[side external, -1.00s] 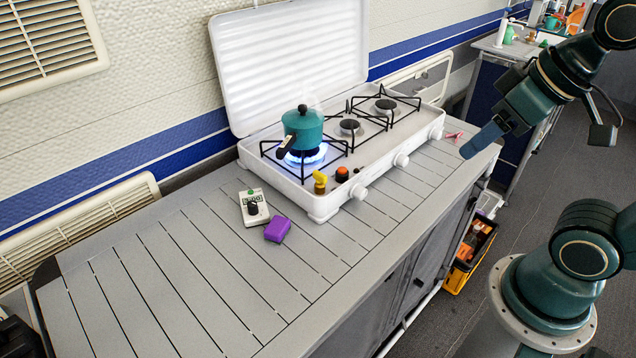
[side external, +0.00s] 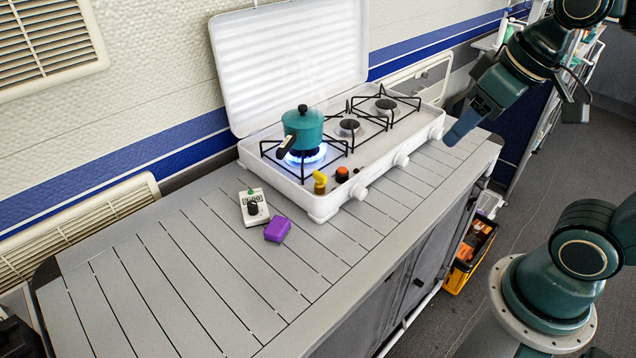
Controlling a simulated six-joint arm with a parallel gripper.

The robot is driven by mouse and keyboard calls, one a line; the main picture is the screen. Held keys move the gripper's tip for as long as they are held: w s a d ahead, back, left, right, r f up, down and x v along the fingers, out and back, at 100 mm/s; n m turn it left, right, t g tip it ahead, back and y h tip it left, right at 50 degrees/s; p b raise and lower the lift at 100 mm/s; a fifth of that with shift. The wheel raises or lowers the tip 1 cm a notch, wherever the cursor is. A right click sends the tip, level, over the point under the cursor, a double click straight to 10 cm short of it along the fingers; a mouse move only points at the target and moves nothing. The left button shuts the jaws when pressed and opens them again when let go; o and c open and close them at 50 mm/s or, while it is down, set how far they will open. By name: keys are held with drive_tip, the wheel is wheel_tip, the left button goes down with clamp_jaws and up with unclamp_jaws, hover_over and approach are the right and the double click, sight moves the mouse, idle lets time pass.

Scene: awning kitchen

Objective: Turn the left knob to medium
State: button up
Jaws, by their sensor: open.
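A white camping stove (side external: 318,208) with an open lid stands on the slatted counter. The markings and the left knob's setting are too small to read. A teal pot (side external: 303,128) sits over a blue flame (side external: 306,155) on the left burner. My gripper (side external: 455,136) is open and empty, tilted downward near the far-end knob, apart from the left knob.
A yellow item (side external: 320,182) and an orange-topped item (side external: 342,175) stand on the stove's near corner. A white device with a dial (side external: 254,207) and a purple block (side external: 277,229) lie on the counter. The counter's near left is clear.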

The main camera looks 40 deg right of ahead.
drive_tip(key=w+d+f+g, duration=0.2)
drive_tip(key=w+f, duration=0.1)
drive_tip(key=w, duration=0.8)
drive_tip(key=g, duration=0.3)
hover_over(361, 187)
wheel_tip(361, 187, down, 10)
drive_tip(key=shift+d+f+y, duration=0.15)
drive_tip(key=shift+d+y, duration=0.25)
drive_tip(key=f, duration=0.9)
drive_tip(key=a+f, duration=0.1)
drive_tip(key=f, duration=0.3)
drive_tip(key=shift+f, duration=0.4)
drive_tip(key=shift+d, duration=0.1)
drive_tip(key=c, duration=0.9)
